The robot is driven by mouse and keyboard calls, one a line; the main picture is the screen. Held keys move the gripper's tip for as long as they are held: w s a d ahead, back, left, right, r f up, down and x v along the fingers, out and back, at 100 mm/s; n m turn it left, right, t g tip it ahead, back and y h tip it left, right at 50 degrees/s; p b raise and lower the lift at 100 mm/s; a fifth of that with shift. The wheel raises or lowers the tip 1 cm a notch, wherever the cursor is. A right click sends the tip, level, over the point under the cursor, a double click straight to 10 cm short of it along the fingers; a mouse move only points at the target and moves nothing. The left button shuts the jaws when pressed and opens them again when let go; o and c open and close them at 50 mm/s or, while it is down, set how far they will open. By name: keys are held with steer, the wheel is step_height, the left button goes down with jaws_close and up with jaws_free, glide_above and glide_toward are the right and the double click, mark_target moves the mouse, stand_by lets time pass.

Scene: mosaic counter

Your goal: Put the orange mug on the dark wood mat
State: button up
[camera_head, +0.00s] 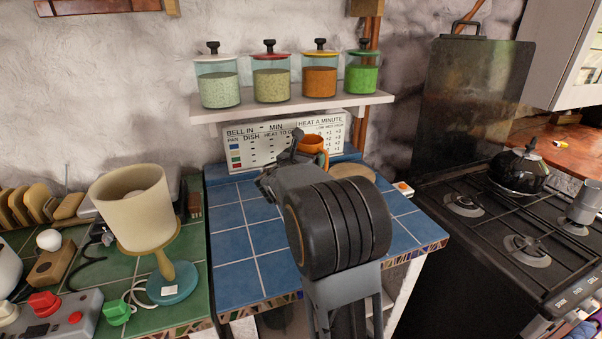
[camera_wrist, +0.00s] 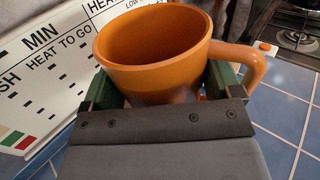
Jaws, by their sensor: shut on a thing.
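The orange mug (camera_wrist: 150,48) fills the upper middle of the wrist view, upright, with its handle to the right. My gripper (camera_wrist: 160,95) is shut on the mug, with a green-padded finger on each side of it. In the head view the mug (camera_head: 312,144) shows behind my arm, in front of the white sign. My gripper (camera_head: 290,160) is mostly hidden there by my own arm. A round brown wooden piece (camera_head: 353,171), likely the mat, lies on the blue tiles just right of the mug and is partly covered by my arm. I cannot tell the mug's height above the counter.
A white lettered sign (camera_head: 262,146) leans at the back of the blue tiled counter (camera_head: 233,245). Above it a shelf (camera_head: 290,106) holds several jars. A lamp (camera_head: 135,205) stands to the left. A stove (camera_head: 500,235) with a black kettle (camera_head: 518,170) is to the right. The left blue tiles are clear.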

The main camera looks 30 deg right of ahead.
steer(key=w+f, duration=0.2)
steer(key=f, duration=0.1)
steer(key=w+f, duration=0.2)
steer(key=shift+d+f, duration=0.1)
steer(key=shift+d, duration=0.25)
steer(key=shift+f, duration=1.6)
steer(key=shift+b, duration=0.35)
steer(key=shift+f, duration=0.2)
steer(key=o, duration=0.9)
steer(key=shift+r, duration=0.15)
steer(key=shift+a, duration=0.1)
steer(key=v, duration=1.1)
steer(key=shift+s+a, duration=0.15)
steer(key=shift+a, duration=0.2)
